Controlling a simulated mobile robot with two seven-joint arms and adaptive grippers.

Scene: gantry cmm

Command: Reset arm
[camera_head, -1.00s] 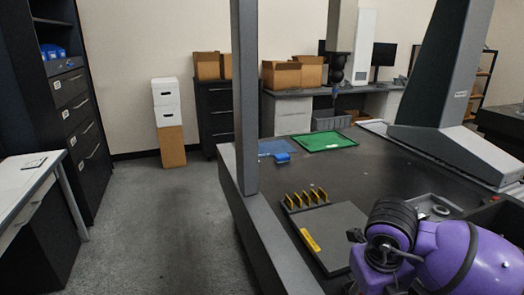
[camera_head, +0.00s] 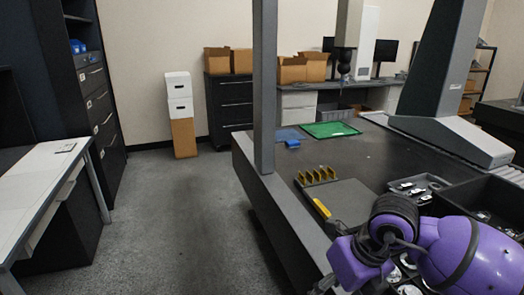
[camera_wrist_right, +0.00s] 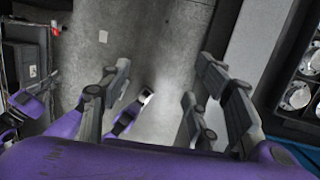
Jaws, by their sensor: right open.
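My right arm, purple with black joints, comes in at the lower right of the head view, in front of the dark table. In the right wrist view my right gripper (camera_wrist_right: 163,68) is open. Its grey fingers are spread apart with nothing between them. Grey floor shows below the gap. The head view does not show the right fingertips clearly. My left gripper does not show in the head view.
The dark machine table (camera_head: 371,162) holds a green tray (camera_head: 330,129), a blue block (camera_head: 293,144), yellow pieces (camera_head: 317,176) and black trays of round metal parts. A grey column (camera_head: 264,90) rises at its edge. A white-topped desk (camera_head: 40,179) stands left. Open floor lies between.

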